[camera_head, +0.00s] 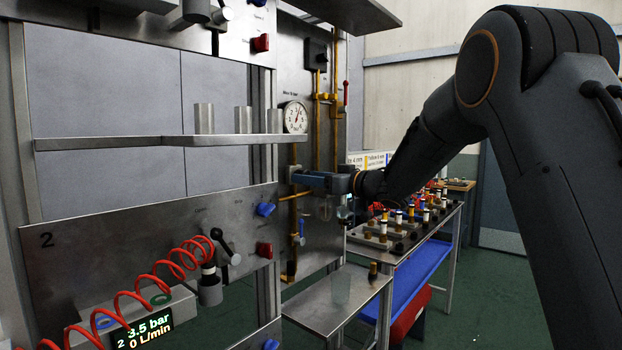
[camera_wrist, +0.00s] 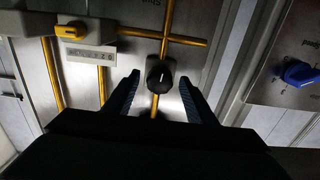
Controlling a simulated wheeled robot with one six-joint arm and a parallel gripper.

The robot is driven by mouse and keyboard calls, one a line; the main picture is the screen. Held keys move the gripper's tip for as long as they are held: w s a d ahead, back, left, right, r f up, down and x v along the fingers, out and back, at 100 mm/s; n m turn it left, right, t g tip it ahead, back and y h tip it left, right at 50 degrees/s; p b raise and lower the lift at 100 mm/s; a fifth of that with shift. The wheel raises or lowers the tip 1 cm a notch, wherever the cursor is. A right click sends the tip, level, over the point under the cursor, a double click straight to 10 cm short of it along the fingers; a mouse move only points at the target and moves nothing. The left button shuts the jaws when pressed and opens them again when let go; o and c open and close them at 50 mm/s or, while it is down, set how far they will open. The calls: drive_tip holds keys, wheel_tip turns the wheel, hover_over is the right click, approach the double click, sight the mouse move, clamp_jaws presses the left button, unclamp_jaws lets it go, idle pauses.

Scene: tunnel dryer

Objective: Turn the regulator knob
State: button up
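The regulator knob (camera_wrist: 160,74) is black and round with a white pointer mark, mounted where yellow pipes cross on a grey panel. In the wrist view it shows between the tips of my gripper's two dark blue fingers (camera_wrist: 160,80), with a visible gap on each side. My gripper is open. In the head view my gripper (camera_head: 300,178) reaches left to the pipe panel, just below a round dial gauge (camera_head: 295,117). The knob is mostly or wholly hidden there behind the gripper. I cannot tell how deep the fingers reach around it.
A blue knob (camera_wrist: 299,73) is on a panel at right. In the head view, a steel shelf (camera_head: 130,142) with metal cups is at left, and a small steel table (camera_head: 318,308) stands below.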

drive_tip(key=c, duration=1)
drive_tip(key=shift+n, duration=0.3)
drive_tip(key=shift+w+d+n+b, duration=0.1)
drive_tip(key=shift+n+b, duration=6.5)
drive_tip(key=shift+n, duration=1.4)
